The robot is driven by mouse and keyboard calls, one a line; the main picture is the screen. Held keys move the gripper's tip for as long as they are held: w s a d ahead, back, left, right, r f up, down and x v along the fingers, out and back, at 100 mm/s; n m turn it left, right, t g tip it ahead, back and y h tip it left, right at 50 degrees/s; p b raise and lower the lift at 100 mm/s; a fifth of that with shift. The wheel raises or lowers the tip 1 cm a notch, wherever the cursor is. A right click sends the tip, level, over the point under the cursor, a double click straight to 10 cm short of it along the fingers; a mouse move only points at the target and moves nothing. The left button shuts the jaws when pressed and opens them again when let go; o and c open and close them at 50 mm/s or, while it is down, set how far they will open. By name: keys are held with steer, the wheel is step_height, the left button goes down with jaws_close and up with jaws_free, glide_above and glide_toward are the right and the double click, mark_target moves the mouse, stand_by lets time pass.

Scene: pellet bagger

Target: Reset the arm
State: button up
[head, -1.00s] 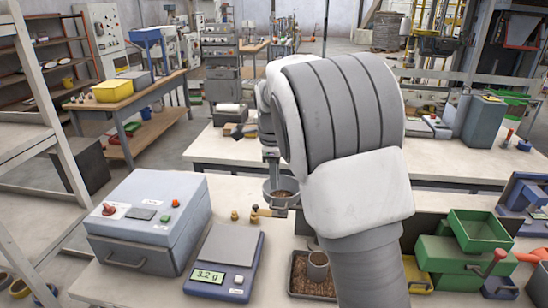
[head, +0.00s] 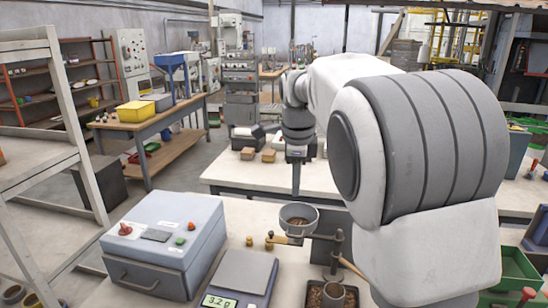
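My arm (head: 420,150) fills the right half of the head view, its big grey-and-white joint close to the camera. It reaches away and bends down at the far end. My gripper (head: 296,182) points downward there, above and behind a round metal pan (head: 299,224) holding brown pellets. The fingers look like one thin dark shape, so I cannot tell whether they are open or shut. No held object shows. My arm hides part of the bench to the right.
On the near bench stand a grey-blue control box (head: 165,242), a scale (head: 240,277) reading 3.2 g, and a pellet tray with a cup (head: 333,295). Green bins (head: 515,268) are at right. A white bench (head: 262,178) lies behind.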

steer(key=s+d+f+n+t, duration=0.1)
steer(key=s+d+n, duration=0.1)
steer(key=s+n, duration=0.8)
steer(key=s+d+f+n+t, duration=0.1)
steer(key=s+n, duration=0.9)
steer(key=s, duration=1)
steer(key=shift+d+t, duration=0.6)
steer(key=shift+d, duration=0.3)
steer(key=shift+d, duration=0.1)
